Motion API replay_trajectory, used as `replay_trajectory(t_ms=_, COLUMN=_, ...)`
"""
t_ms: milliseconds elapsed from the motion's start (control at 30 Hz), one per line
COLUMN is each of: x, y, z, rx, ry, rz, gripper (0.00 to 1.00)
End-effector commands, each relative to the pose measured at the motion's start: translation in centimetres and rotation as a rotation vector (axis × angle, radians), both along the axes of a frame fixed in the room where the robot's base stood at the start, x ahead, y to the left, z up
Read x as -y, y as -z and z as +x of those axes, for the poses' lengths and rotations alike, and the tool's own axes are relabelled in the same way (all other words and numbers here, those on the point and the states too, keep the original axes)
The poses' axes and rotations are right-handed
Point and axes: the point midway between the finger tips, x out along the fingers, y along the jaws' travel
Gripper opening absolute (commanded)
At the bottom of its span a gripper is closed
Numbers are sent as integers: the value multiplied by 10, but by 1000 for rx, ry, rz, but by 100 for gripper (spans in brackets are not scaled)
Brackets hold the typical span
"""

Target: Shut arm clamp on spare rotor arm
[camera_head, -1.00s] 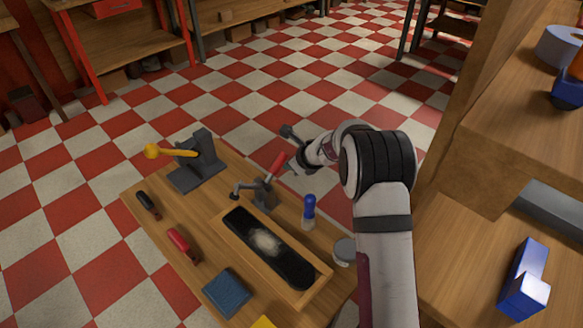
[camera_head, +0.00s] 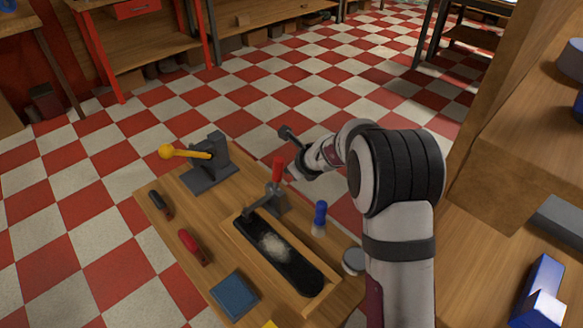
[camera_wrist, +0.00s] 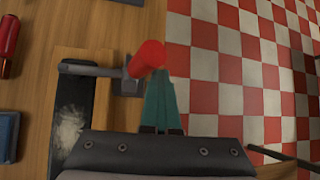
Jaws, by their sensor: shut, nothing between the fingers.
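The arm clamp (camera_head: 276,198) is a grey toggle clamp with a red handle (camera_head: 278,170), at the far end of the wooden fixture. Its handle stands nearly upright. Its bar reaches left, with the tip low by the far end of the black spare rotor arm (camera_head: 290,266); I cannot tell whether it presses. The rotor arm lies in the fixture with a pale worn patch in its middle. My gripper (camera_wrist: 160,75) is shut and empty. Its teal fingertips are right at the red handle (camera_wrist: 148,58) in the wrist view, touching or nearly so.
A blue-capped bottle (camera_head: 320,216) and a round tin (camera_head: 353,261) stand right of the fixture. A grey stand with a yellow lever (camera_head: 185,152) is at the far left. Black and red-handled tools (camera_head: 191,246) and a blue block (camera_head: 233,296) lie left.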

Motion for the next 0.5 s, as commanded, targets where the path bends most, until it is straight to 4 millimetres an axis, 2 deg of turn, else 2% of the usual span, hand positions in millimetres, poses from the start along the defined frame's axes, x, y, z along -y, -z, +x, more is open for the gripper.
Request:
replay_trajectory(t_ms=33, x=-11, y=-1, z=-6, rx=-11, ry=-18, rz=17, gripper=0)
replay_trajectory(t_ms=500, x=-13, y=-2, z=-9, rx=-10, ry=-20, rz=15, gripper=0)
